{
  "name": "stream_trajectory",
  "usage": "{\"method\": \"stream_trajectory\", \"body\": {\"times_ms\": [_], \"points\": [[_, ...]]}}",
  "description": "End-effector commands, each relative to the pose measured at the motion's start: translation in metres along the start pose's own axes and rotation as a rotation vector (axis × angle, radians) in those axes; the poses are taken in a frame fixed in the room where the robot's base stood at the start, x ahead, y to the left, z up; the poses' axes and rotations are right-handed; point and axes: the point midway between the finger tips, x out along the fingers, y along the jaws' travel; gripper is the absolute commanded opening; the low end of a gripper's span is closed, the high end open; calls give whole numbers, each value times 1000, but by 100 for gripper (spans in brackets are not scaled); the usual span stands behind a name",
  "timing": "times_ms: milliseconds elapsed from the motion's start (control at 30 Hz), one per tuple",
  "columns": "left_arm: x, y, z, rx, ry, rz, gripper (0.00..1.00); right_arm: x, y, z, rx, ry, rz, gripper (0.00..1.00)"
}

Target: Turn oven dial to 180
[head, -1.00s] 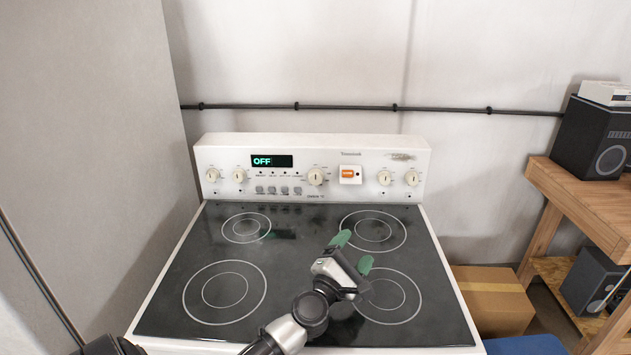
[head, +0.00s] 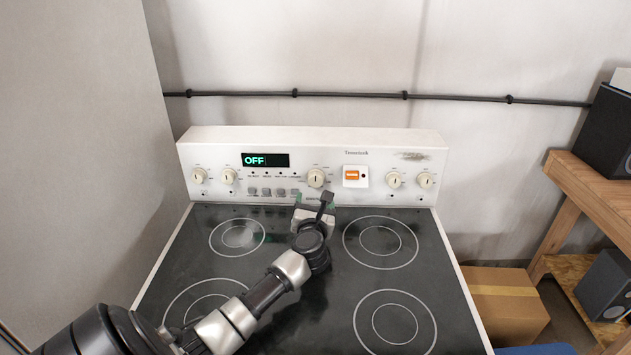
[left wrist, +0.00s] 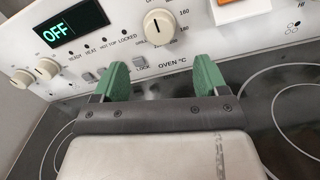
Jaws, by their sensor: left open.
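The oven dial (head: 317,178) is a round cream knob in the middle of the stove's back panel. It also shows in the left wrist view (left wrist: 159,27), with numbers around it and "OVEN °C" printed below. The display (head: 265,160) reads OFF in green. My left gripper (head: 313,199) is just below and in front of the dial, apart from it. In the left wrist view its green fingers (left wrist: 161,77) are spread and empty, with the dial above and between them. My right gripper is not in view.
Smaller knobs (head: 228,176) flank the dial on the panel, and an orange switch (head: 351,175) sits right of it. Several buttons (head: 266,191) are below the display. The black cooktop (head: 330,290) is clear. A cardboard box (head: 500,300) and wooden bench (head: 585,205) stand to the right.

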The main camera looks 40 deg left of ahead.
Motion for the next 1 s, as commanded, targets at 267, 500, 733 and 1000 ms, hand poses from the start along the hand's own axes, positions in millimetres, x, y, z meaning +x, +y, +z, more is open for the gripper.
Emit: {"method": "stream_trajectory", "body": {"times_ms": [267,500,733,1000], "points": [[53,1,1,2,-2,2,73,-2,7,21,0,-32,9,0],[82,0,1,2,-2,1,73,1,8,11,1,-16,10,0],[90,0,1,1,-2,0,73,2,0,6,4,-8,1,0],[90,0,1,1,-2,0,62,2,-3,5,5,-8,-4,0]]}}
